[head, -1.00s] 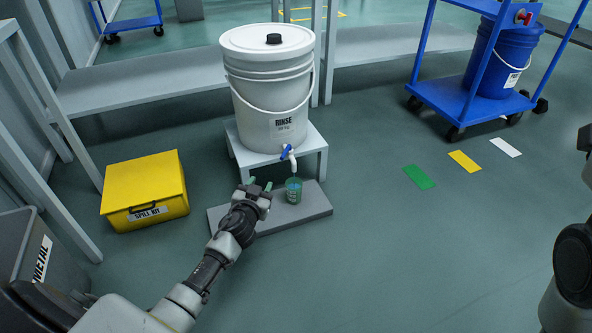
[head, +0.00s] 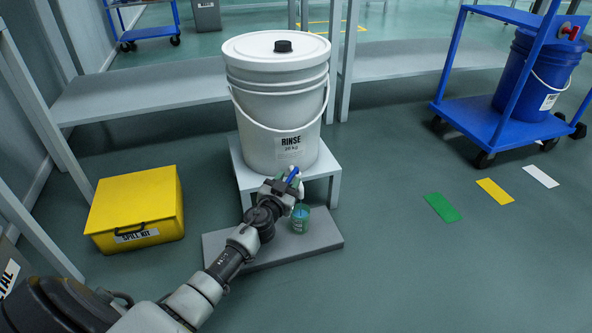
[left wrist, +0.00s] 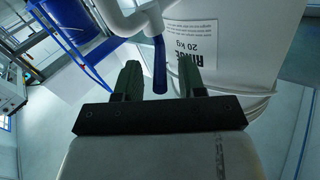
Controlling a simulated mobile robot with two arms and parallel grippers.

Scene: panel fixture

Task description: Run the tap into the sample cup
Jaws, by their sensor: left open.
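A white bucket labelled RINSE (head: 277,110) stands on a small white stand (head: 325,165). Its white tap has a blue lever (head: 294,175), which also shows in the left wrist view (left wrist: 159,66). A green translucent sample cup (head: 301,219) stands upright on a grey board (head: 318,242) below the tap, with blue-tinted liquid or shading inside. My left gripper (head: 288,186) is open at the tap. In the left wrist view its two green fingers (left wrist: 160,82) stand either side of the lever, with gaps; contact cannot be told. My right gripper is not in view.
A yellow spill kit box (head: 137,205) sits on the floor left of the board. A blue cart (head: 470,115) with a blue bucket (head: 540,75) stands at the right. Grey shelves (head: 150,95) run behind.

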